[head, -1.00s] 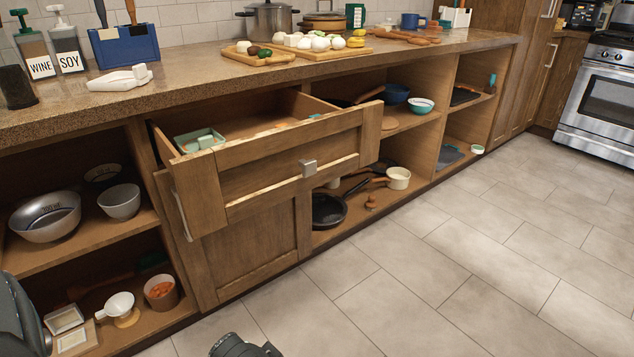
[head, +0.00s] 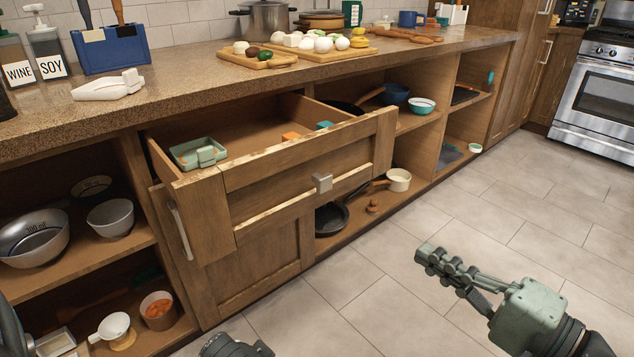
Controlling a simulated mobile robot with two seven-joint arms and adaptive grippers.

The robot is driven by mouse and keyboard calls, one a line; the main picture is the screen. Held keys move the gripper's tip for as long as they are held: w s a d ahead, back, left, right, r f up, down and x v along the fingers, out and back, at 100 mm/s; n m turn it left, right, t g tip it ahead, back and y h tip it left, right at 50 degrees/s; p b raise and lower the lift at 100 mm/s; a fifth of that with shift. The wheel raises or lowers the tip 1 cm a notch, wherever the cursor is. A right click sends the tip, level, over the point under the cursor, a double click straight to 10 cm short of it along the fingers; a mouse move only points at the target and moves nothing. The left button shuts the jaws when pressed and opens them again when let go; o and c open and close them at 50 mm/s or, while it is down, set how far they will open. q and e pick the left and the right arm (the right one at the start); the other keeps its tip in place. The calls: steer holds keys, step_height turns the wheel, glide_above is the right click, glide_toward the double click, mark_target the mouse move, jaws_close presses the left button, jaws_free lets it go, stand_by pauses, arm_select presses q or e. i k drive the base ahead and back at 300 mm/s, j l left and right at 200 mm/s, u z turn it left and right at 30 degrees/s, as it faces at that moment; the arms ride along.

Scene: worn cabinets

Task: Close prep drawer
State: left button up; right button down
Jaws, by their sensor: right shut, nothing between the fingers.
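Inside are a green tray (head: 197,153) at the left, a small orange item (head: 291,136) and a teal item (head: 324,126) toward the right. My right gripper (head: 428,256) is at the lower right, over the floor, apart from the drawer front. Its fingers are together and empty, pointing up and left toward the cabinets.
A cabinet door (head: 250,262) with a bar handle sits below the drawer. Open shelves with bowls, such as the metal bowl (head: 35,238), and pans (head: 332,218) flank it. The counter (head: 190,75) above holds food boards and bottles. The tiled floor (head: 470,200) in front is clear.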

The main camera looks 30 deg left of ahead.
mark_target(264, 184)
steer(key=i+j, duration=0.1)
steer(key=j, duration=0.7)
steer(key=i+j, duration=0.15)
steer(key=j, duration=0.25)
